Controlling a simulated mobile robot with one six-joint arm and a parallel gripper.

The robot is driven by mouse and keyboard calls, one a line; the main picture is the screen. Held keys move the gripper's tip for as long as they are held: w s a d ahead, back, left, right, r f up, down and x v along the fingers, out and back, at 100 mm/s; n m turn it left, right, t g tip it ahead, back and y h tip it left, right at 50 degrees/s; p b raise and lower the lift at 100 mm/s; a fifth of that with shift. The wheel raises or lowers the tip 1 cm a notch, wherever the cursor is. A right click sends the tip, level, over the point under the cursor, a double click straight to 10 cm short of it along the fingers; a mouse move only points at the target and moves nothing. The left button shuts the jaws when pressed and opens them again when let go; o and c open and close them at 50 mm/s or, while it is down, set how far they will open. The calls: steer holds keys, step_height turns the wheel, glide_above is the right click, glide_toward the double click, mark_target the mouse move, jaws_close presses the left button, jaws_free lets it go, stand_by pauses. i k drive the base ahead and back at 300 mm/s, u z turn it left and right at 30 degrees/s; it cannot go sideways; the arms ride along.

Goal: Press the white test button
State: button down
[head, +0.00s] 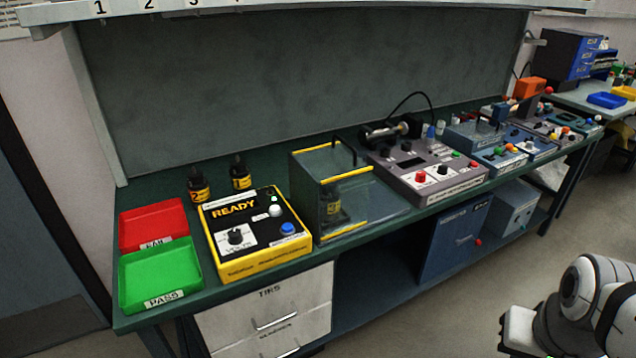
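A white round button (275,211) sits on the top face of a yellow-edged black tester box (264,262) on the green bench. The box's display reads READY (234,207). A black knob on a white dial (235,238) is at its left, and a blue button (288,229) is just below and right of the white one. Nothing touches the white button. White and black links of my arm show at the bottom right, far from the box. My gripper's fingers are not visible.
Red (152,222) and green (160,274) trays stand left of the box, with two dark bottles (199,187) behind it. A clear yellow-edged enclosure (330,190) stands close on its right. A grey control console (428,171) is farther right. Open floor lies in front of the bench.

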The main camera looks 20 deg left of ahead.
mark_target(273, 209)
steer(key=u, duration=2.3)
steer(key=i, duration=1)
steer(key=z, duration=0.1)
